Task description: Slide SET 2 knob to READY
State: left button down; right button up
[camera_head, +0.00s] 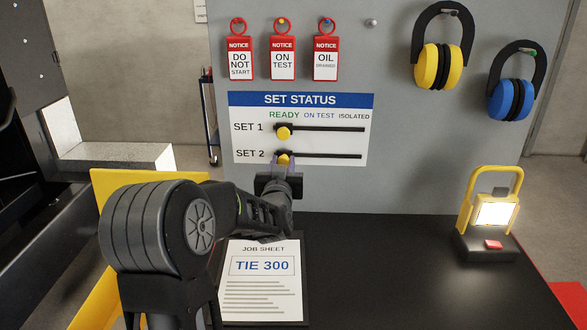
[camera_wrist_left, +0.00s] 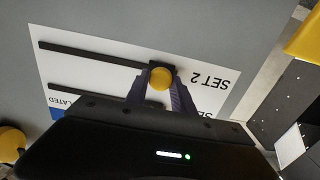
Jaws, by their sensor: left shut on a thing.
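The SET STATUS board (camera_head: 300,100) is on the grey panel, with READY, ON TEST and ISOLATED columns. The yellow SET 2 knob (camera_head: 283,157) sits at the left end of its black slot, below the READY label. My left gripper (camera_head: 284,163) is shut on this knob; its fingers partly hide it in the head view. In the left wrist view the SET 2 knob (camera_wrist_left: 161,78) shows between the two fingers, beside the upside-down SET 2 label. The yellow SET 1 knob (camera_head: 284,133) is just above, also at the READY end. My right gripper is not in view.
A job sheet (camera_head: 262,285) lies on the black bench (camera_head: 400,280), below my left arm. A lit yellow work lamp (camera_head: 493,212) stands at the right. Red notice tags (camera_head: 283,58) and yellow and blue ear defenders (camera_head: 440,66) hang above. The bench's middle is clear.

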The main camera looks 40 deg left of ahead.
pick_arm(q)
jog(key=shift+s+a, duration=0.1)
jog(key=shift+a, duration=0.1)
jog(key=c, duration=1.1)
grip_release()
jog(key=shift+s+a, duration=0.1)
jog(key=shift+s+d, duration=0.35)
jog(key=shift+d, duration=0.1)
jog(key=v, duration=0.6)
jog(key=shift+s+d+b, duration=0.2)
jog(key=shift+s+b, duration=0.1)
